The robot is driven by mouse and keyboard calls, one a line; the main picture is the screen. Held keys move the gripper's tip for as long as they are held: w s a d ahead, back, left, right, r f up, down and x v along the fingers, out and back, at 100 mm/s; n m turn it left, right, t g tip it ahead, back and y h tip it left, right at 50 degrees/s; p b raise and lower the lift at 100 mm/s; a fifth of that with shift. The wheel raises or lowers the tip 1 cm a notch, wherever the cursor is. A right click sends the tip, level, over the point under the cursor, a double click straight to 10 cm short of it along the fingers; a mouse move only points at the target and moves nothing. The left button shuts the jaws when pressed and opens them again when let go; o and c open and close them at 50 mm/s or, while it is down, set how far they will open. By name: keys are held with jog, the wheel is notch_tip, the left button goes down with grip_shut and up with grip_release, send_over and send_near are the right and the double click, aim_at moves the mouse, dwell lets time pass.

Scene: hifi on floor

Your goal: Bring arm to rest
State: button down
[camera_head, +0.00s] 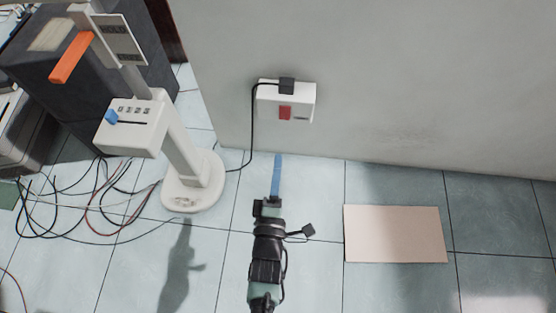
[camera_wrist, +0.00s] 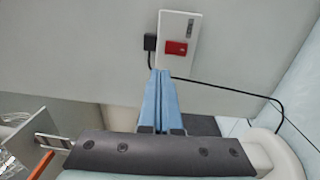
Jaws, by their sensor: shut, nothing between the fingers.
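My gripper (camera_head: 277,163) has long blue fingers lying side by side. It is shut and empty. In the head view it points toward the wall, above the tiled floor, just below a white wall socket box (camera_head: 299,97) with a red switch (camera_head: 285,112) and a black plug (camera_head: 287,86). In the wrist view the gripper (camera_wrist: 162,74) stands up the middle of the picture. Its tips show just below the same socket box (camera_wrist: 176,30). I cannot tell how far the tips are from the wall.
A white stand (camera_head: 188,165) with a slider box (camera_head: 132,126) and an orange handle (camera_head: 71,58) is left of my arm. A black cord (camera_head: 252,125) runs from the plug toward the stand's base. Tangled cables (camera_head: 80,205) lie at left. A beige board (camera_head: 396,234) lies on the floor at right.

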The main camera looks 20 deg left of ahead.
dwell(0.3)
jog(key=w+d+r+m+t+p, duration=0.1)
jog(key=w+r+m+t+p, duration=0.3)
jog(key=r, duration=1.6)
jog(key=w+d+r+m+t+p, duration=0.1)
jog(key=w+r+m, duration=0.6)
jog(key=r, duration=1.3)
jog(key=s+d+r+m+t+h+p, duration=0.1)
jog(key=d+r+m, duration=0.15)
jog(key=r, duration=0.65)
jog(key=s+d+r+m+t+h+p, duration=0.1)
jog(key=d+r+p, duration=0.15)
jog(key=r, duration=0.65)
jog(key=s+d+r+m+t+h+p, duration=0.1)
jog(key=s+d+r+m+h, duration=0.2)
jog(key=s+r, duration=0.5)
jog(key=s+d+r+m+t+h+p, duration=0.1)
jog(key=s+d+r+m+t, duration=0.25)
jog(key=r, duration=0.75)
notch_tip(320, 180, up, 36)
jog(key=a+g+p, duration=0.1)
jog(key=g+p, duration=0.1)
jog(key=p, duration=3.5)
jog(key=shift+s+y, duration=0.2)
jog(key=shift+y, duration=0.2)
